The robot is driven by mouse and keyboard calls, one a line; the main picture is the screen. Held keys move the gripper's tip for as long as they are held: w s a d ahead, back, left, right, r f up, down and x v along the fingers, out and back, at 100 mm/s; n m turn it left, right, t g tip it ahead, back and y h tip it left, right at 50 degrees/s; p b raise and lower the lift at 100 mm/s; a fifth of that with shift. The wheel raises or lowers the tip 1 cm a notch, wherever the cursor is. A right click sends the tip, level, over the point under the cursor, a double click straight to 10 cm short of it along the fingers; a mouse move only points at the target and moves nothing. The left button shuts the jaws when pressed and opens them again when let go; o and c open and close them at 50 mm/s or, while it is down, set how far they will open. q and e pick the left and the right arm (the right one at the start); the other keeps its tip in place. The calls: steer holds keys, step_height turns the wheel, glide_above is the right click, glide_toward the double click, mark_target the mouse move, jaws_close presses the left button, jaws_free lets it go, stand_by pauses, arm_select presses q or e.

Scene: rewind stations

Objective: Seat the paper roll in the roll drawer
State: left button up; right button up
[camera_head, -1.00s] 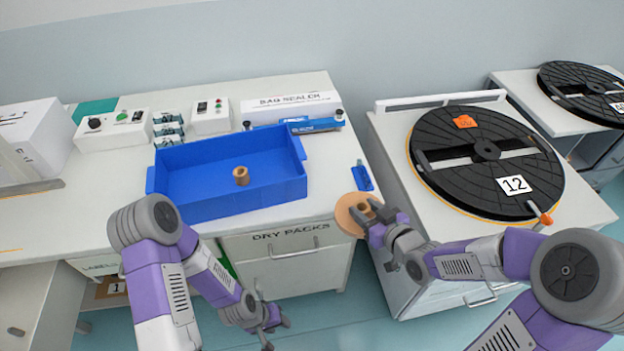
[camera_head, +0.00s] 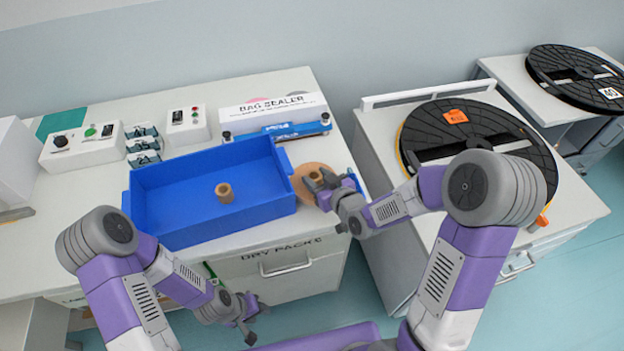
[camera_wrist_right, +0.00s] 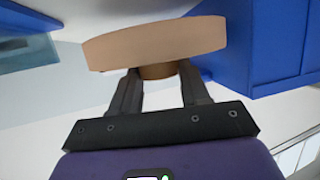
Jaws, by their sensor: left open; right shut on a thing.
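The tan paper roll (camera_head: 304,189) is a flat disc with a hollow core, seen just right of the blue open box (camera_head: 152,224). My right gripper (camera_head: 321,183) is shut on its core; the wrist view shows both fingers (camera_wrist_right: 158,82) on the core and the disc (camera_wrist_right: 155,43) beyond them. Whether the roll touches the bench cannot be told. A short tan hollow cylinder (camera_head: 224,194) stands inside the blue box. My left gripper (camera_head: 255,321) is open and empty, low in front of the bench. No part is clearly identifiable as the roll drawer.
A closed drawer marked DRY PACKS (camera_head: 250,265) is under the bench front. The bag sealer (camera_head: 273,114) and control boxes (camera_head: 82,146) stand behind the box. A black reel (camera_head: 430,125) lies on the right table, partly hidden by my arm. A gap separates the tables.

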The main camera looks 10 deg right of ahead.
step_height(320, 180, down, 3)
steer(key=shift+r+b, duration=0.1)
steer(key=shift+b, duration=0.25)
steer(key=shift+s+d, duration=0.1)
steer(key=shift+s, duration=0.2)
steer(key=o, duration=1.2)
